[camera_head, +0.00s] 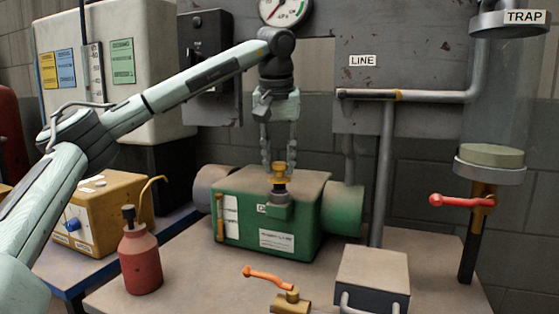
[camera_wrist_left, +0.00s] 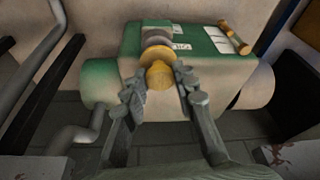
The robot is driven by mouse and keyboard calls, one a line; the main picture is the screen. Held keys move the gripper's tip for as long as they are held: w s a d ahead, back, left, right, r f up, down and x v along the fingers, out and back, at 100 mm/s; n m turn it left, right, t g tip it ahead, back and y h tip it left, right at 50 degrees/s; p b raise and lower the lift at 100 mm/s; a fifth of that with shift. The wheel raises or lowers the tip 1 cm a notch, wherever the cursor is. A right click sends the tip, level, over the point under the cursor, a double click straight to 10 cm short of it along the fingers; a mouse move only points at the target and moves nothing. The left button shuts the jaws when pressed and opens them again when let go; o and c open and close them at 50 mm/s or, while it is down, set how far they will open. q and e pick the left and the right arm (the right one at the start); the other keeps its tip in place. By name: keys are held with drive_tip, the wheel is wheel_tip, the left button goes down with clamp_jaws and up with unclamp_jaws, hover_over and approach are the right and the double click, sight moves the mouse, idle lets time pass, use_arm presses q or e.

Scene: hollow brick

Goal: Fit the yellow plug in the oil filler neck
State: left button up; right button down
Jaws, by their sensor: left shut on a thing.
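The yellow plug (camera_head: 279,171) is between the fingertips of my left gripper (camera_head: 279,163), upright over the oil filler neck (camera_head: 280,207) on the front of the green housing (camera_head: 312,225). In the left wrist view the yellow plug (camera_wrist_left: 159,76) sits between the two fingers of my left gripper (camera_wrist_left: 161,88), with the neck's round top just beyond it. The plug's lower end is at the neck's mouth; I cannot tell whether it is seated or just above. My right gripper is not in view.
A red oil can (camera_head: 140,260) stands left of the housing. An orange-handled valve (camera_head: 291,297) and a grey box (camera_head: 372,278) stand in front. A yellow box (camera_head: 98,215) is on the blue bench at left. A red-handled drain valve (camera_head: 463,201) hangs at right.

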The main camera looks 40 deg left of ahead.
use_arm(q)
drive_tip(key=shift+f+b, duration=0.5)
drive_tip(key=shift+f, duration=0.6)
idle(0.3)
drive_tip(key=o, duration=1.1)
drive_tip(key=shift+r, duration=0.1)
drive_tip(key=v, duration=1.1)
drive_tip(key=shift+s+d+r, duration=0.1)
drive_tip(key=shift+s+r, duration=0.05)
drive_tip(key=shift+r, duration=0.25)
